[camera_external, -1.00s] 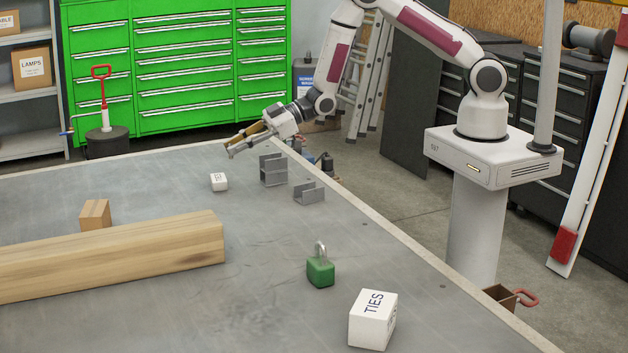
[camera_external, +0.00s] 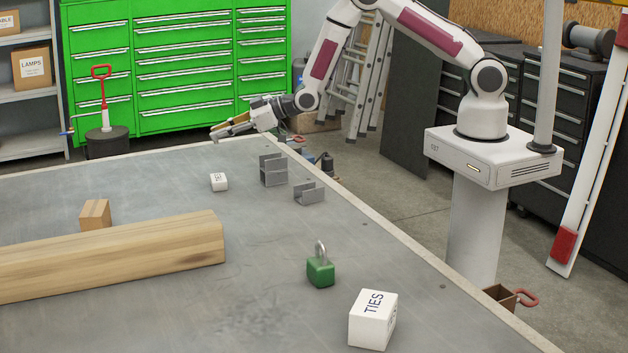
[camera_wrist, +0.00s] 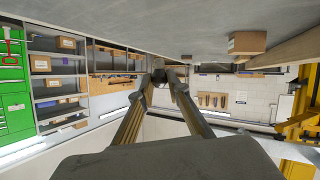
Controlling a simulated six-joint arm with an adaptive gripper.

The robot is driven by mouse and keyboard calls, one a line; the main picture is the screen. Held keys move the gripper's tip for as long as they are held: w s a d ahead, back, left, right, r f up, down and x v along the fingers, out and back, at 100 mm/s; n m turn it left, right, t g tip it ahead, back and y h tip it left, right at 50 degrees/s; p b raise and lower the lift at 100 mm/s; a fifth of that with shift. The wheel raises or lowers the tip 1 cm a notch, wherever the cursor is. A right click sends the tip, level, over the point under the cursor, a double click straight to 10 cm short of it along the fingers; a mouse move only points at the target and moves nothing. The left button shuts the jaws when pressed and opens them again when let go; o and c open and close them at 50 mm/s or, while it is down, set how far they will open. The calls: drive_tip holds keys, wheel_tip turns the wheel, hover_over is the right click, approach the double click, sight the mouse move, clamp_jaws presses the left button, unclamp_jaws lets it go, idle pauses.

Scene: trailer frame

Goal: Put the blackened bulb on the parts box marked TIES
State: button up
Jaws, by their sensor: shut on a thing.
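My gripper (camera_external: 216,132) is above the far edge of the grey table, its fingers pointing left and nearly level. In the wrist view its fingertips (camera_wrist: 169,78) close on a small dark thing, the blackened bulb (camera_wrist: 158,76). The bulb is tiny there and mostly covered by the fingers; in the external view I cannot make it out. The white parts box marked TIES (camera_external: 372,320) stands on the table at the near right, far from my gripper. Its top is bare.
A green padlock (camera_external: 320,271) stands left of the TIES box. A long timber (camera_external: 120,257) and a wood block (camera_external: 95,214) lie left. The table's middle is clear.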

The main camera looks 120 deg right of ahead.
hover_over(223, 178)
drive_tip(key=shift+s+d+f, duration=0.1)
drive_tip(key=shift+d+f, duration=0.05)
drive_tip(key=shift+f, duration=2.95)
drive_tip(key=shift+f, duration=1.9)
drive_tip(key=shift+f, duration=0.1)
drive_tip(key=o, duration=0.7)
drive_tip(key=shift+s+a+r, duration=0.25)
drive_tip(key=shift+s+r, duration=0.15)
drive_tip(key=shift+s, duration=0.1)
drive_tip(key=shift+v, duration=5.4)
